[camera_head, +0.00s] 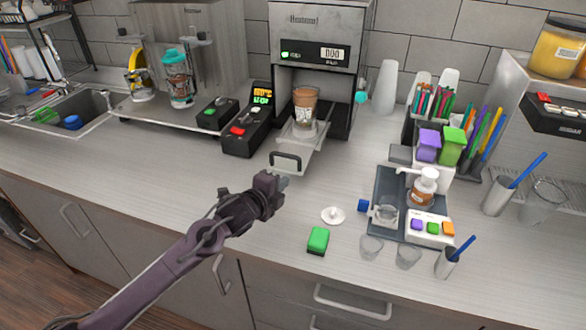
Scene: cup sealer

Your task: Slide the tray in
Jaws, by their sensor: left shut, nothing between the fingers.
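The cup sealer (318,40) stands at the back middle of the counter, with a lit display on its front. Its tray (312,141) is pulled out towards me and has a dark handle (286,160) at its front left. A cup with brown contents (304,108) stands upright in the tray, under the machine's head. My left gripper (283,183) is shut and empty, just in front of and below the handle; whether it touches the handle I cannot tell. My right gripper is not in view.
A black control box (248,125) stands left of the tray. A white lid-like disc (333,215) and a green sponge (318,240) lie at the front. A dark mat (388,187) with a pump bottle (424,188) is on the right. Counter left of my gripper is clear.

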